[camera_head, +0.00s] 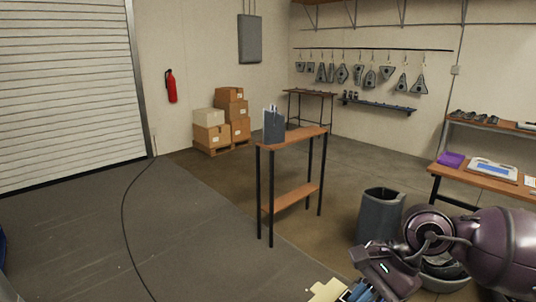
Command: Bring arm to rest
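My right arm comes in from the right edge, purple and bent, low in the head view. Its gripper (352,293) is at the bottom edge, partly cut off by the frame. A pale yellow piece (327,289) shows beside its blue parts; I cannot tell whether the gripper holds it. The fingertips are not clear enough to show open or shut. My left gripper is not in view.
A narrow wooden table (297,134) with a grey container (274,127) stands mid-room. A grey bin (378,217) is close to my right arm. A workbench (485,183) is at right. A cable (123,215) crosses the open floor at left.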

